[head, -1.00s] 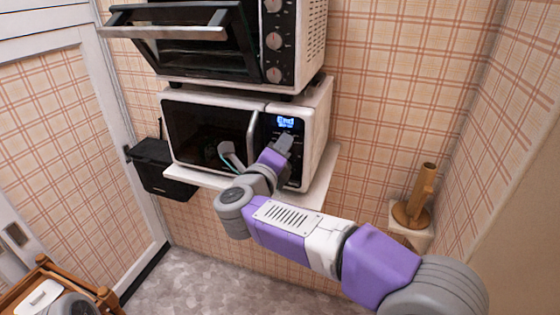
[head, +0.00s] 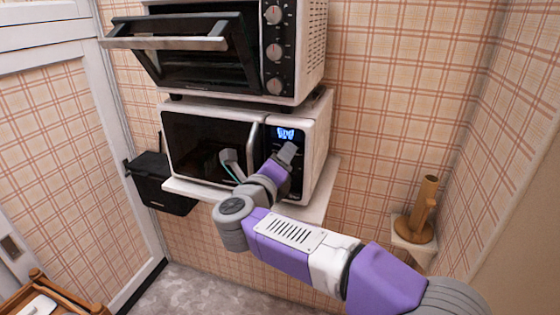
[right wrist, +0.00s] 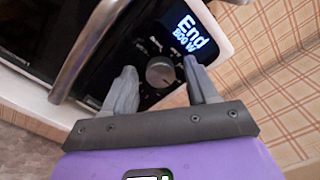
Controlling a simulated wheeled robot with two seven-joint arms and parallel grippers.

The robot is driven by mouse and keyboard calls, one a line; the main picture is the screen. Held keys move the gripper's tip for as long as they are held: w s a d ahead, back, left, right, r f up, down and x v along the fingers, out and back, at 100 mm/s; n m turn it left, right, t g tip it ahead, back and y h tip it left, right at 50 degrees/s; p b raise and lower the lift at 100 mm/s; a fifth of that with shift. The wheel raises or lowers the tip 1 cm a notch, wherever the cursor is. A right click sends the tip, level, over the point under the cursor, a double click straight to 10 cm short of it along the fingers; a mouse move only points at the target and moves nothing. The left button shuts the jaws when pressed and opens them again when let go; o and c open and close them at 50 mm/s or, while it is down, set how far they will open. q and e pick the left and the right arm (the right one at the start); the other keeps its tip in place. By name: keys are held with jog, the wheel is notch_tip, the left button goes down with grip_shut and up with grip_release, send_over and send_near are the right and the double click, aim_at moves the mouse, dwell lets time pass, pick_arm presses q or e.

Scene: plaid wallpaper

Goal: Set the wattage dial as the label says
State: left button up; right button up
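A white microwave (head: 215,113) stands on a wall shelf, its door shut. Its black panel carries a lit display (head: 286,134), which in the right wrist view (right wrist: 190,38) reads "End 800 W". Below the display is a round grey dial (right wrist: 160,72); in the head view my right gripper hides it. My right gripper (head: 288,152) is at the panel. In the right wrist view its fingers (right wrist: 159,68) are apart, one on each side of the dial, with visible gaps. No label naming a wattage is readable. My left gripper is not in view.
A toaster oven (head: 310,52) with its door tilted open sits above the microwave. A black bin-like box (head: 160,185) hangs at left. A wooden holder (head: 415,228) stands on a small ledge at right. A wooden tray (head: 75,289) is at lower left.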

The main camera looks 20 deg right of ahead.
jog(key=p+v, duration=0.1)
jog(key=v, duration=0.6)
jog(key=shift+s+a, duration=0.15)
jog(key=shift+s, duration=0.1)
